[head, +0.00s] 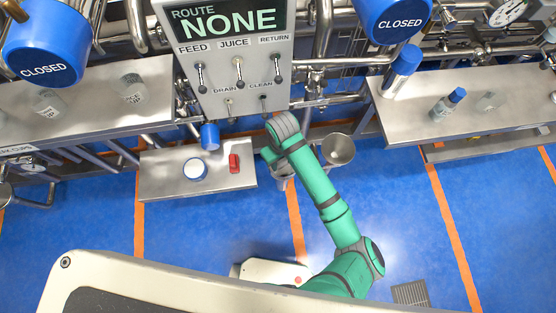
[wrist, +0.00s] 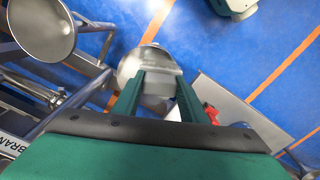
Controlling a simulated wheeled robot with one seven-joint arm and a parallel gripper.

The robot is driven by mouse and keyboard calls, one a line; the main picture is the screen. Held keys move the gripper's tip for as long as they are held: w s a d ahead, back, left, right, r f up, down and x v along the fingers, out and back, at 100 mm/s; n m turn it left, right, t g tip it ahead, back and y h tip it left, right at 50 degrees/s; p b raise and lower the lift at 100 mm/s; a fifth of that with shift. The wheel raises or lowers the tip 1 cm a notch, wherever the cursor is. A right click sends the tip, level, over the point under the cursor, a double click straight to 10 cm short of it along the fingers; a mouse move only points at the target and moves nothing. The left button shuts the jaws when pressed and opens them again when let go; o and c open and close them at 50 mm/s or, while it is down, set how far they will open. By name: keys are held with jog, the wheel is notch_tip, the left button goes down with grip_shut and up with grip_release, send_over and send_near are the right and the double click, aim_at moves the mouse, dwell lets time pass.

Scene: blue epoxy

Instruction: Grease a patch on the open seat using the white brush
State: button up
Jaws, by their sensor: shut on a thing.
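My gripper (wrist: 160,78) is shut on a pale, whitish block (wrist: 155,88) between its two green fingers. It looks like the white brush, though its bristles cannot be made out. Behind the fingertips in the wrist view is a round metal bowl (wrist: 132,62); I cannot tell whether the held piece touches it. In the head view my arm reaches up beside the small steel bench, and its wrist hides the jaws and the held piece. The open seat cannot be told for certain.
The small bench (head: 160,187) carries a white round tub (head: 195,169) with a blue rim and a red object (head: 234,163). A metal bowl (head: 338,150) is right of my arm. Side benches hold jars and a blue-capped bottle (head: 450,103). The control panel (head: 236,75) reads NONE. Two blue covers read CLOSED.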

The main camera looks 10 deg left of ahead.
jog(key=shift+w+d, duration=0.25)
jog(key=shift+d, duration=0.35)
jog(key=shift+w+d, duration=0.25)
jog(key=shift+d, duration=0.4)
jog(key=shift+w+d, duration=0.25)
jog(key=shift+d, duration=0.35)
jog(key=shift+w+d, duration=0.15)
jog(key=shift+d, duration=0.45)
jog(key=shift+w+d, duration=0.15)
jog(key=shift+d, duration=0.45)
jog(key=shift+d+r, duration=0.1)
notch_tip(320, 180, up, 6)
jog(key=shift+f, duration=0.1)
jog(key=shift+w, duration=0.15)
jog(key=r, duration=0.3)
jog(key=shift+s, duration=0.2)
